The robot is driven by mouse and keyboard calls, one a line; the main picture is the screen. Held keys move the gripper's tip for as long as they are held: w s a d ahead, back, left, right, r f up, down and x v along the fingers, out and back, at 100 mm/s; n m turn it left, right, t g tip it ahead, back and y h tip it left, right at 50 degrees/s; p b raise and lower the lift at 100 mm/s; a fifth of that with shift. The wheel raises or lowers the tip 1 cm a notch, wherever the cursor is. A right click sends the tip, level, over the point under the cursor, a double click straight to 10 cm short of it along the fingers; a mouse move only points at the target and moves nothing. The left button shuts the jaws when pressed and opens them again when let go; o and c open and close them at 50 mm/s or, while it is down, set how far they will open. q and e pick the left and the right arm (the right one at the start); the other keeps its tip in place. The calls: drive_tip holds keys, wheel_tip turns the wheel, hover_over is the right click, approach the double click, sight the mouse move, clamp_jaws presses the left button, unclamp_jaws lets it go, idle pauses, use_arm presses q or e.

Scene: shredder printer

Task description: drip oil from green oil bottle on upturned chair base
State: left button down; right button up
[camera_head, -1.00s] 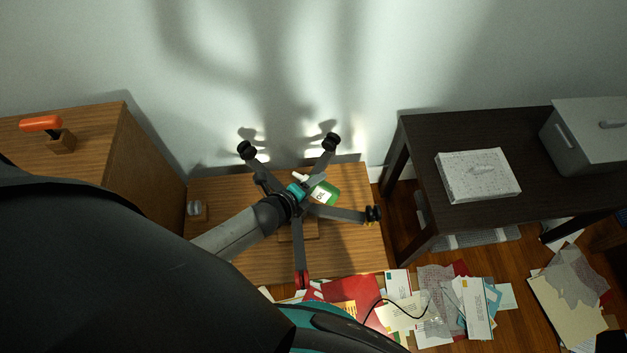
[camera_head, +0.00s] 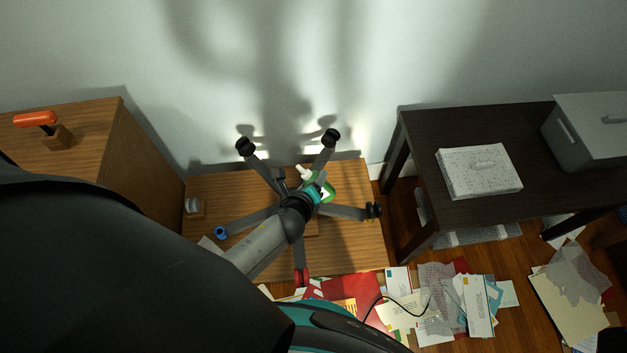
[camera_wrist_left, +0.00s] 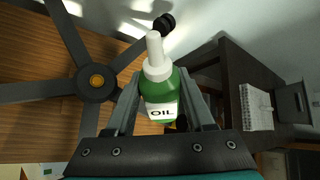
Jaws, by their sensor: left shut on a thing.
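The green oil bottle (camera_wrist_left: 160,93) has a white nozzle and an "OIL" label. My left gripper (camera_wrist_left: 158,80) is shut on it, and its nozzle points away from the wrist. In the head view the bottle (camera_head: 327,190) is partly hidden by my left gripper (camera_head: 317,188), with the white nozzle tilted up and left. The upturned chair base (camera_head: 345,212) has dark spokes with casters around the bottle. In the left wrist view the base's hub (camera_wrist_left: 96,82) is left of the bottle, apart from it in the picture. My right gripper is not in view.
The chair base stands on a low wooden platform (camera_head: 355,250). A wooden cabinet (camera_head: 150,160) with an orange-handled tool (camera_head: 36,119) is at left. Papers litter the floor.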

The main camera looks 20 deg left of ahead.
use_arm(q)
drive_tip(key=shift+d+f+m+y+b, duration=0.15)
drive_tip(key=shift+m+y+b, duration=0.45)
drive_tip(key=shift+y+b, duration=0.3)
drive_tip(key=shift+m+y+b, duration=0.5)
drive_tip(key=shift+y+b, duration=0.05)
drive_tip(key=shift+y, duration=0.15)
drive_tip(key=shift+r, duration=0.25)
drive_tip(key=shift+f+m+y+b, duration=0.1)
drive_tip(key=shift+m+y+b, duration=0.2)
drive_tip(key=shift+y+b, duration=0.1)
